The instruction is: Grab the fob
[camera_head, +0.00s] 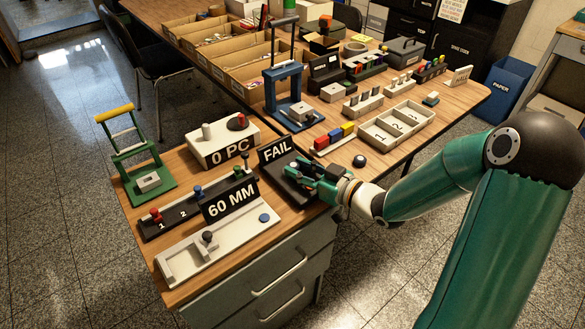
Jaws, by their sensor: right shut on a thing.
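No fob shows plainly elsewhere. A dark round piece (359,161) lies on the wood to the right of the gripper, apart from it; I cannot tell what it is. My left gripper is out of view.
Near the gripper stand the 0 PC block (220,146), the 60 MM sign (231,201), a pale fixture (215,247) and a blue press (287,90). A green press (145,160) stands at left. Cardboard bins (230,62) line the back. Clear wood is scarce.

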